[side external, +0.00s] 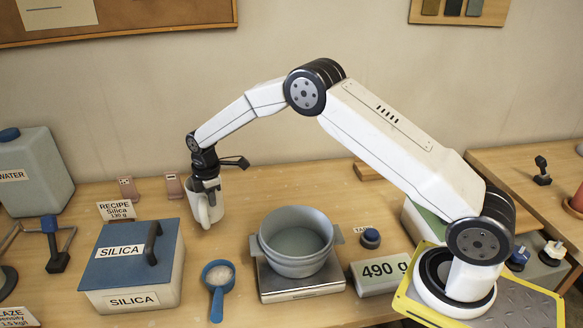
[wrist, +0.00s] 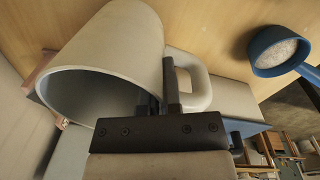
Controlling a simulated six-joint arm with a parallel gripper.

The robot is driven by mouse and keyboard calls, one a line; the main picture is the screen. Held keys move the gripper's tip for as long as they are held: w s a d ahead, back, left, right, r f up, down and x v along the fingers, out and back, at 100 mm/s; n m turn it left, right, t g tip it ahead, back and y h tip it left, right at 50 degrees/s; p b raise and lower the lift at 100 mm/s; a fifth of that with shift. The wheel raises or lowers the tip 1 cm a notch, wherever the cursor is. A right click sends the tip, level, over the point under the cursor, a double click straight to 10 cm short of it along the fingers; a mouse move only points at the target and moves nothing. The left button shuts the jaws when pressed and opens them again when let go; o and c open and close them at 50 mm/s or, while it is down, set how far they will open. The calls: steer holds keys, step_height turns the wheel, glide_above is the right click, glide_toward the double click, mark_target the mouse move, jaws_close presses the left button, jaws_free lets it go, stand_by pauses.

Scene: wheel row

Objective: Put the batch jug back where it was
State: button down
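The batch jug (side external: 209,205) is a pale grey-white jug with a loop handle. It hangs upright or nearly so under my gripper (side external: 206,182), left of the middle in the side view. In the wrist view the jug (wrist: 112,45) shows its open mouth, with its handle toward the right. My gripper (wrist: 163,92) is shut on the jug's wall near the handle, with the wall between its fingers. The inside of the jug is in shadow and looks empty. I cannot tell whether the jug's base touches the table.
The blue-lidded silica box (side external: 133,265) stands front left of the jug, and a blue scoop (side external: 218,280) of white powder lies in front. A grey pan (side external: 297,243) sits on the scale, whose display (side external: 383,272) reads 490 g. Bare table (side external: 250,195) lies behind the pan.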

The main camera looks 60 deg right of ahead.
mark_target(215, 221)
steer(key=shift+f, duration=1.55)
steer(key=c, duration=0.8)
jaws_free()
steer(key=shift+f, duration=0.1)
steer(key=r, duration=1.2)
steer(key=shift+s+a+r, duration=0.1)
steer(key=shift+s+r, duration=0.05)
steer(key=shift+s, duration=0.15)
steer(key=s+m, duration=0.4)
steer(key=s, duration=0.6)
steer(key=s+d+m+t, duration=0.1)
steer(key=s+m, duration=0.4)
steer(key=s, duration=0.4)
steer(key=s+m+t, duration=0.1)
steer(key=s+m, duration=0.3)
steer(key=s, duration=0.6)
steer(key=shift+s+d+f, duration=0.2)
steer(key=shift+s+d, duration=0.05)
steer(key=shift+s, duration=0.1)
